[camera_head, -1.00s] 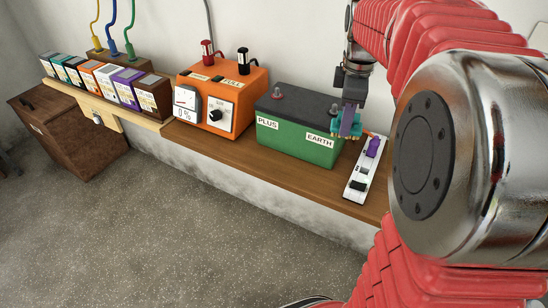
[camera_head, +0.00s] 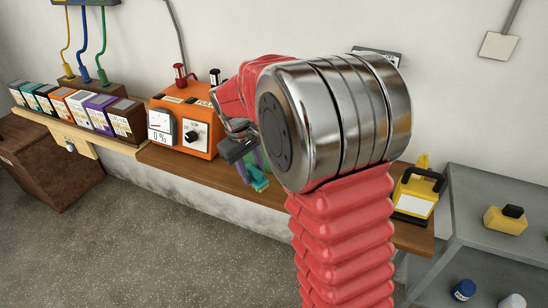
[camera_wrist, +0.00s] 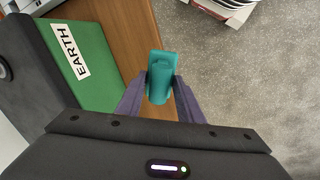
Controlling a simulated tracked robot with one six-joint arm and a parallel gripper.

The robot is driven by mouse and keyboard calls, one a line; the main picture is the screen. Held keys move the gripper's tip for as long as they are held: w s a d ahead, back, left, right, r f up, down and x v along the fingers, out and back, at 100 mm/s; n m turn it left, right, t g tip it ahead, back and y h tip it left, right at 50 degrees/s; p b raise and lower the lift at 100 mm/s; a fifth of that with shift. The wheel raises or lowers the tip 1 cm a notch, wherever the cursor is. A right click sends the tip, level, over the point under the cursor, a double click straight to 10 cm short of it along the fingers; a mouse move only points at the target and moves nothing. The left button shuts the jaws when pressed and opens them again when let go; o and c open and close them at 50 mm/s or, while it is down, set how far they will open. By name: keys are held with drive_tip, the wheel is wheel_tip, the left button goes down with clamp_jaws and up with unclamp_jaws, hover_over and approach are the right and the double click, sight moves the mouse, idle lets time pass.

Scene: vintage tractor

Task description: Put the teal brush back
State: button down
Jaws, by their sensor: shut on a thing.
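The teal brush (camera_wrist: 160,70) is between the two purple fingers of my gripper (camera_wrist: 160,90), which is shut on it. In the wrist view it is over the bench edge and floor. In the head view the teal brush (camera_head: 258,179) hangs below my gripper (camera_head: 256,171) near the front edge of the bench, just left of my arm. My arm hides the bench behind it. The green battery marked EARTH (camera_wrist: 75,62) is left of the brush in the wrist view.
An orange charger (camera_head: 202,118) with a dial stands left of my gripper on the wooden bench (camera_head: 180,164). Several coloured boxes (camera_head: 75,108) line the far left shelf. Open floor lies in front.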

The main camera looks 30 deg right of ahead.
drive_tip(key=w+a+f+m, duration=0.1)
drive_tip(key=a+f+m, duration=0.2)
drive_tip(key=a+f, duration=0.3)
drive_tip(key=shift+w+a+f+g, duration=0.15)
drive_tip(key=shift+w+a+g, duration=0.15)
drive_tip(key=shift+a, duration=0.6)
drive_tip(key=shift+s, duration=0.15)
